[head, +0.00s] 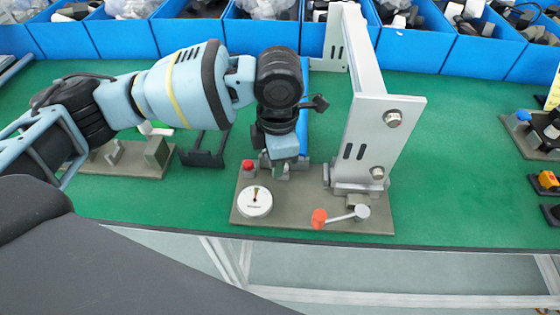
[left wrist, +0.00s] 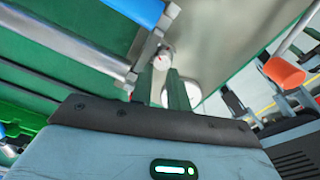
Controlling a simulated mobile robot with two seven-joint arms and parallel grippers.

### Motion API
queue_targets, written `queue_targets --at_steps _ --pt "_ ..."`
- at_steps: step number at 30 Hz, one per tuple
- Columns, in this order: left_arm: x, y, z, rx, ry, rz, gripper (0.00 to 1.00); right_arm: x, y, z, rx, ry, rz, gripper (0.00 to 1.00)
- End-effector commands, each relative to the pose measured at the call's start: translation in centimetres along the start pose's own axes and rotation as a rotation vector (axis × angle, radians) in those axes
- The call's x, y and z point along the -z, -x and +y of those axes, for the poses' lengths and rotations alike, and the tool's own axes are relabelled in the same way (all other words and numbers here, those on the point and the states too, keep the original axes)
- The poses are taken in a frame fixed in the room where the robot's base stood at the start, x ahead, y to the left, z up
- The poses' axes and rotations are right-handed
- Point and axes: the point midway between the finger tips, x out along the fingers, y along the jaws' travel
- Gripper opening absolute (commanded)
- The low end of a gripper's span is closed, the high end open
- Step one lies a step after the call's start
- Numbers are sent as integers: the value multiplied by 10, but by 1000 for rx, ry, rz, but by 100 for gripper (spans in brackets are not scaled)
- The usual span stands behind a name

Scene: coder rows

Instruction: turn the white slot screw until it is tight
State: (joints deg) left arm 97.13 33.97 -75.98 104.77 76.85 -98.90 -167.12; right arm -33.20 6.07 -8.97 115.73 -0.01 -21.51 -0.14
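My left gripper (head: 283,168) points down over the grey fixture plate (head: 340,222), behind the dial. In the left wrist view its two green fingers (left wrist: 160,80) stand a narrow gap apart. A small pale round head with a red mark (left wrist: 163,61), apparently the white slot screw, shows at the fingertips. I cannot tell whether the fingers touch it. The slot is too small to make out, and the gripper hides the screw in the head view. My right gripper is not in view.
A tall metal frame (head: 376,130) stands right of my left gripper. An orange-knobbed lever (head: 319,218) lies at the plate's front, and a red button (head: 248,165) at its left. Blue bins (head: 414,50) line the back.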

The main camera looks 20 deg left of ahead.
Motion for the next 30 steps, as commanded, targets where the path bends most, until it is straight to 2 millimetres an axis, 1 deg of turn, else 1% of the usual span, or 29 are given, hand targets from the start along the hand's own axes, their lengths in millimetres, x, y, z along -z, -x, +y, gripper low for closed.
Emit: queue_targets --at_steps 1,3,15,24,27,30 --pt "-13 13 1 -15 41 -53 32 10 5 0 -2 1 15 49" --pt "-13 13 0 -15 102 -54 35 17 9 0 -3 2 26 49" --pt "-15 14 -4 -7 450 -57 35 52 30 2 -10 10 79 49" --pt "-16 13 -8 0 717 -58 35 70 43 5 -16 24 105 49" --pt "-16 11 -8 2 776 -58 35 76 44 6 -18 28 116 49" --pt "-16 9 -9 3 799 -56 35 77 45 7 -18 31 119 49"
